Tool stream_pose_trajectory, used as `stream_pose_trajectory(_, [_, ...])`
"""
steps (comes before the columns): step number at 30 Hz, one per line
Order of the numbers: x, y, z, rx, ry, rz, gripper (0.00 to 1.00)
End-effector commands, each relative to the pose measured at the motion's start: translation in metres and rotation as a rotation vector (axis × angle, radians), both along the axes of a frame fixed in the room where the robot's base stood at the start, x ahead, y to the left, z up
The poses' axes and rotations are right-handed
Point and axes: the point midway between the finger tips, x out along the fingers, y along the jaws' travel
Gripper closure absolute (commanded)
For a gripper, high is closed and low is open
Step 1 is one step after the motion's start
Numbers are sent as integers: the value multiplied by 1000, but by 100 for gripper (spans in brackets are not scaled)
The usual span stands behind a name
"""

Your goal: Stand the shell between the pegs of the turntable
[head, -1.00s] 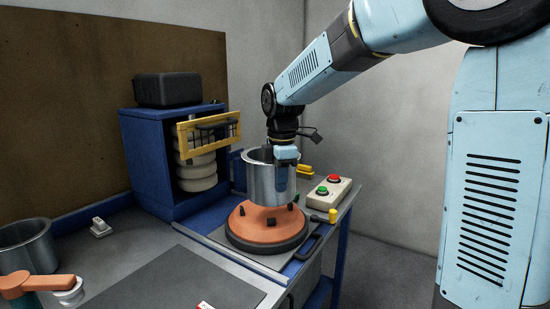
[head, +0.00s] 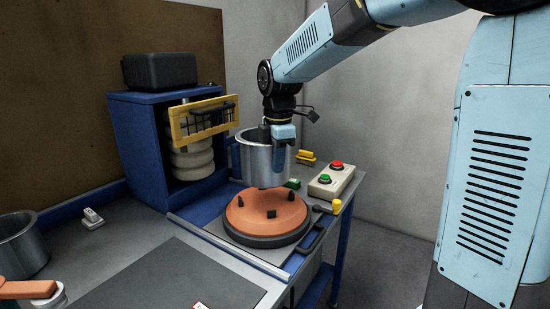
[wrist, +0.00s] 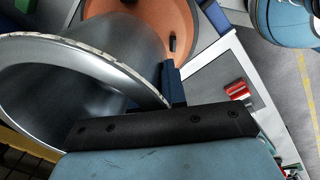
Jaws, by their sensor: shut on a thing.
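The shell (head: 258,165) is an open grey metal cylinder, held upright in the head view. My gripper (head: 283,142) is shut on the right side of its wall near the rim. The turntable (head: 262,224) is an orange disc on a dark base, with black pegs around its top. The shell's bottom appears above the disc's back part, apart from the pegs. In the wrist view the shell (wrist: 110,45) fills the left, one finger (wrist: 172,85) lies outside its wall, and the disc (wrist: 185,15) with one peg shows beyond. The shell hides part of the disc.
A control box (head: 331,181) with red and green buttons stands right of the turntable. A blue cabinet (head: 135,150) with a yellow-framed grille stands behind left. Another metal pot (head: 22,248) is at far left. A yellow-ended handle (head: 336,206) lies near the turntable's right edge.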

Motion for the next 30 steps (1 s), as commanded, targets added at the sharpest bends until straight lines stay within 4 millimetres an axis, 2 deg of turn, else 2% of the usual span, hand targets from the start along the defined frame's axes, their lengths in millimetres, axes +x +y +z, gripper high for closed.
stream_pose_trajectory(21, [-1, 3, -57, -1, 1, 6, 100])
stream_pose_trajectory(30, [-1, 3, -70, 0, -1, 6, 100])
